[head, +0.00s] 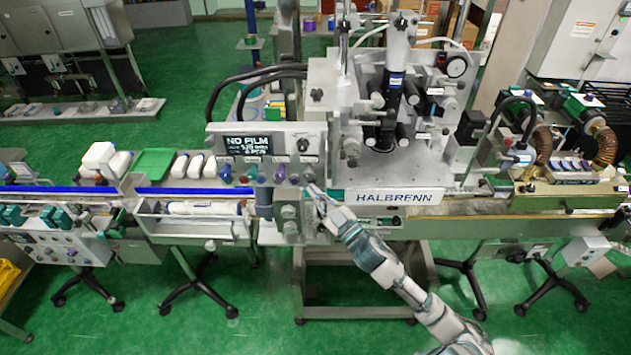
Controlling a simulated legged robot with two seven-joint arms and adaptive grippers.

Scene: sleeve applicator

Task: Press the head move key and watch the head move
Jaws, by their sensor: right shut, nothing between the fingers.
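The control panel (268,153) of the sleeve applicator is a grey box left of the machine's head. Its dark display (247,145) reads "NO FILM" with smaller lines below. A row of coloured keys and knobs (252,173) runs along its lower part. Their labels are too small to read, so I cannot tell which is the head move key. The applicator head (395,95), with black rollers and a grey column, stands above the HALBRENN plate. My right gripper (314,190) is shut and empty, just below the panel's lower right corner. I cannot tell whether it touches anything. My left gripper is out of view.
A conveyor with a blue rail (190,190) runs left of the machine, with white bottles (100,156) and a green tray (153,162) behind it. A brass-coloured unit (565,190) stands at the right. Wheeled stands (200,275) occupy the green floor in front.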

